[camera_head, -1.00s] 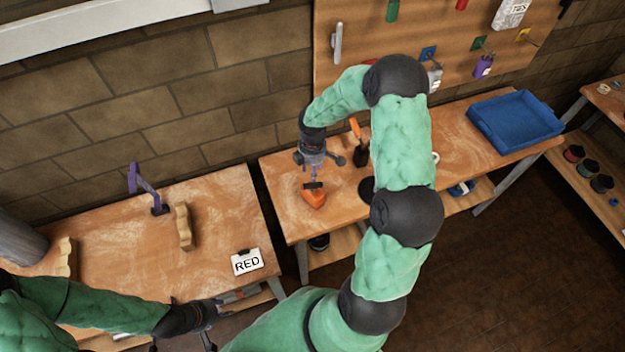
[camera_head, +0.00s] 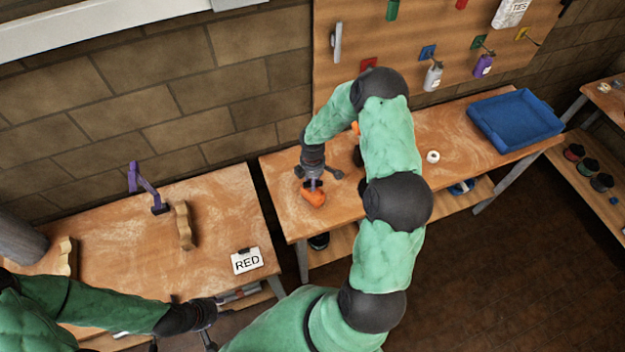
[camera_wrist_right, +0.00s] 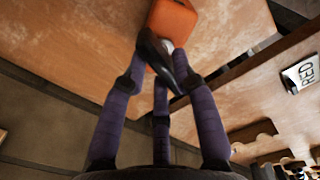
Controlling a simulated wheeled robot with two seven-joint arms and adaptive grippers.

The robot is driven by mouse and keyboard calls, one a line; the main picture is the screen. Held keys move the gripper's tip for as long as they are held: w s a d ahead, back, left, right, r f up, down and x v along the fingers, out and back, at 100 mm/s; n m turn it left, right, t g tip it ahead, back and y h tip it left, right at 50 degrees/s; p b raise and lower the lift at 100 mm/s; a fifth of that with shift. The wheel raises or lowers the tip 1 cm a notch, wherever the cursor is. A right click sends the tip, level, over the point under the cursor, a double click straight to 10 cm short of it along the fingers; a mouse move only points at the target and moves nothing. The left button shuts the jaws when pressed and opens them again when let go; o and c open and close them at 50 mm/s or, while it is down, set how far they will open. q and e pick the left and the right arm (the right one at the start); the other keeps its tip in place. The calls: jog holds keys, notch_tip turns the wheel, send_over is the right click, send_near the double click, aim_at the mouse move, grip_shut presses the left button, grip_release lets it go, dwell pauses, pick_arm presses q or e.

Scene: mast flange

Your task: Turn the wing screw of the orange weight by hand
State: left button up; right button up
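The orange weight (camera_head: 314,198) lies on the right-hand wooden table, near its left end. In the right wrist view it is the orange block (camera_wrist_right: 173,18) at the top, with a black wing screw (camera_wrist_right: 158,52) sticking out toward me. My right gripper (camera_head: 314,184) is directly over the weight. In the wrist view its purple fingers (camera_wrist_right: 163,78) are spread around the wing screw, with the tips close to it; I cannot tell whether they touch. My left gripper (camera_head: 212,322) is low in the head view near the left table's front edge, partly cut off, its fingers unclear.
A RED sign (camera_head: 247,261) and a purple bracket (camera_head: 150,190) are on the left table. A white ring (camera_head: 433,157) and a blue tray (camera_head: 515,120) are on the right table. A gap separates the tables. A pegboard (camera_head: 350,40) stands behind.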

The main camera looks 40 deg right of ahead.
grip_shut()
